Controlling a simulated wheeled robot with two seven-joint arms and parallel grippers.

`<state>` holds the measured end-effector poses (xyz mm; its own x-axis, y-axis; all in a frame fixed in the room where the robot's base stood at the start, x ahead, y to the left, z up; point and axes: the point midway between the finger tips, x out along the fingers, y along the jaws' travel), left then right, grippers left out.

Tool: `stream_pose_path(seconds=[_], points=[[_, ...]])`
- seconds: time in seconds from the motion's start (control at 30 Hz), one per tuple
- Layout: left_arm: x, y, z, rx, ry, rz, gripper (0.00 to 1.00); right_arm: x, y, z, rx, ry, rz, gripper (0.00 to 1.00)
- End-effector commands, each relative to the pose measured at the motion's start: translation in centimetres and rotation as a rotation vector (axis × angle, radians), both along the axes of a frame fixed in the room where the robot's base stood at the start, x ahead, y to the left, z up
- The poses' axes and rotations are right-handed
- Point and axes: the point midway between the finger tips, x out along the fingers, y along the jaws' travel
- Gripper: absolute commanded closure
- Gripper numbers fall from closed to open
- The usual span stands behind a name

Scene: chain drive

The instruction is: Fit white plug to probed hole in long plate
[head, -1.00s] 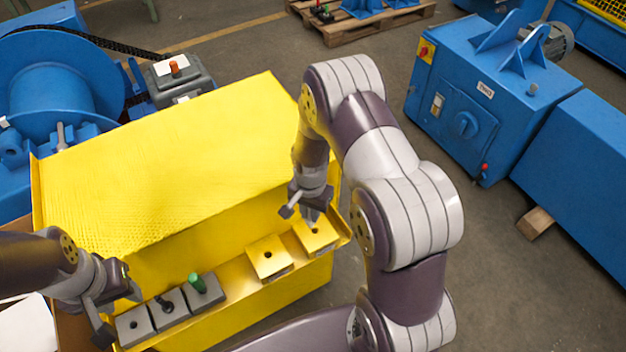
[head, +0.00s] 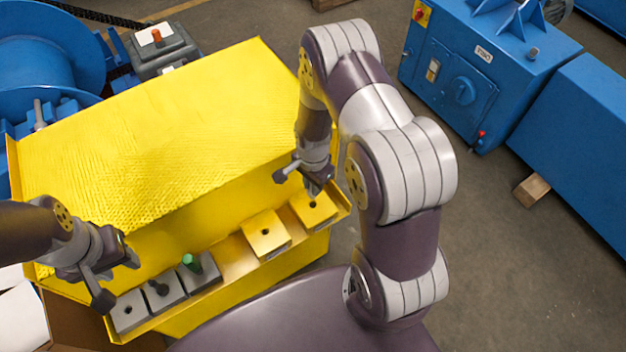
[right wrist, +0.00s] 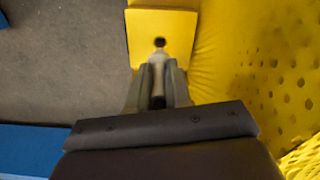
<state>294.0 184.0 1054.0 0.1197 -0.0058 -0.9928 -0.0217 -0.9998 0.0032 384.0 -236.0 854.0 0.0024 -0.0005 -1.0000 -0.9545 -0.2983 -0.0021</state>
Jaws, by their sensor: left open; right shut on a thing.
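My right gripper (head: 314,188) is shut on a small pale plug (right wrist: 158,60), mostly hidden between the fingers. It is just above the far right yellow plate (head: 317,214), and the plug's tip is close to that plate's dark hole (right wrist: 159,42). I cannot tell whether the tip has entered it. A second yellow plate (head: 265,240) with an open hole lies to its left. My left gripper (head: 117,280) is open and empty, over the left end of the ledge near a grey block (head: 131,313). I cannot tell which plate is the long one.
Two more grey blocks sit on the yellow ledge, one with a dark peg (head: 158,287), one with a green plug (head: 191,262). The tall yellow guard (head: 150,130) rises behind the ledge. Blue machines stand left and right.

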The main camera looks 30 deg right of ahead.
Motion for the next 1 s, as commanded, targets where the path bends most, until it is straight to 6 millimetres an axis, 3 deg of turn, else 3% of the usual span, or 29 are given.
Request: stream_pose_path(seconds=[0.03, 0.23, 1.0], points=[[0.0, 0.0, -1.0, 0.0, 0.0, 0.0, 0.57, 0.0, 0.0, -1.2, 0.0, 0.0, 0.0, 1.0], [0.0, 0.0, -2.2, 0.0, 0.0, 0.0, 0.57, 0.0, 0.0, -2.8, 0.0, 0.0, 0.0, 1.0], [0.0, 0.0, -1.9, 0.0, 0.0, 0.0, 0.57, 0.0, 0.0, -2.8, 0.0, 0.0, 0.0, 1.0]])
